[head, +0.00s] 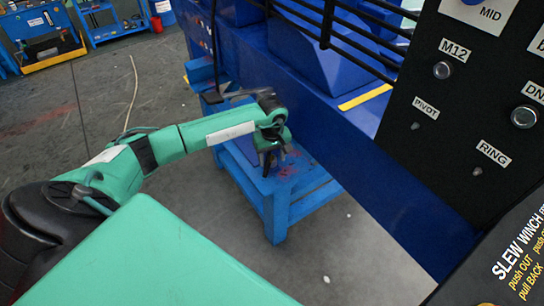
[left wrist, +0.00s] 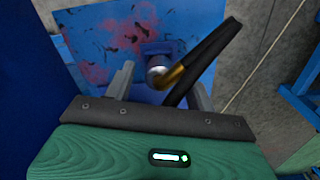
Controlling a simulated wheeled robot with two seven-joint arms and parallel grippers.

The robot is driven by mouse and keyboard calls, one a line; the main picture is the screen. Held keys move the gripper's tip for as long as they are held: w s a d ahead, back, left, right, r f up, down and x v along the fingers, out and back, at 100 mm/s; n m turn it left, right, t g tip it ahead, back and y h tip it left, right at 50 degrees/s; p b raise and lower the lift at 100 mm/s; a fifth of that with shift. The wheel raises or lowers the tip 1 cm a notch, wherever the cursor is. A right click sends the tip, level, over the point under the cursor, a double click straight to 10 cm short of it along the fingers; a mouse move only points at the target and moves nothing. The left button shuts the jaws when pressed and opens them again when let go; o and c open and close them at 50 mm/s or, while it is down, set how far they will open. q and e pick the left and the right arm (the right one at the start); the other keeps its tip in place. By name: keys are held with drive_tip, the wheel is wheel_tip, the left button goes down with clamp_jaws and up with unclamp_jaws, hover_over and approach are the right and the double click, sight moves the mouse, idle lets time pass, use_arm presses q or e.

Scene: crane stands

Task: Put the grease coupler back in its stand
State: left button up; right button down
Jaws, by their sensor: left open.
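My left gripper (head: 269,168) is above the blue stand (head: 275,212), pointing down at its top. In the left wrist view its two fingers are apart. Between and beyond them is a coupler-like piece (left wrist: 168,78) with a brass end and a silver round tip, joined to a thick black hose or handle (left wrist: 210,50) that runs up to the right. The fingers do not visibly close on it. A small blue holder (left wrist: 158,50) stands just behind the silver tip on the stand's red-smeared top. Whether the piece sits in that holder is unclear. My right gripper is not in view.
A large blue machine frame (head: 345,125) runs close along the right of the stand. A black control panel (head: 455,110) fills the right side. Grey floor (head: 95,110) is open at the left, with a thin pale cable (head: 133,92) on it. Blue workshop units (head: 45,40) stand far back.

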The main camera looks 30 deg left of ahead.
use_arm(q)
drive_tip(key=shift+r, duration=0.1)
drive_tip(key=shift+r+p, duration=0.95)
drive_tip(key=shift+r, duration=1.45)
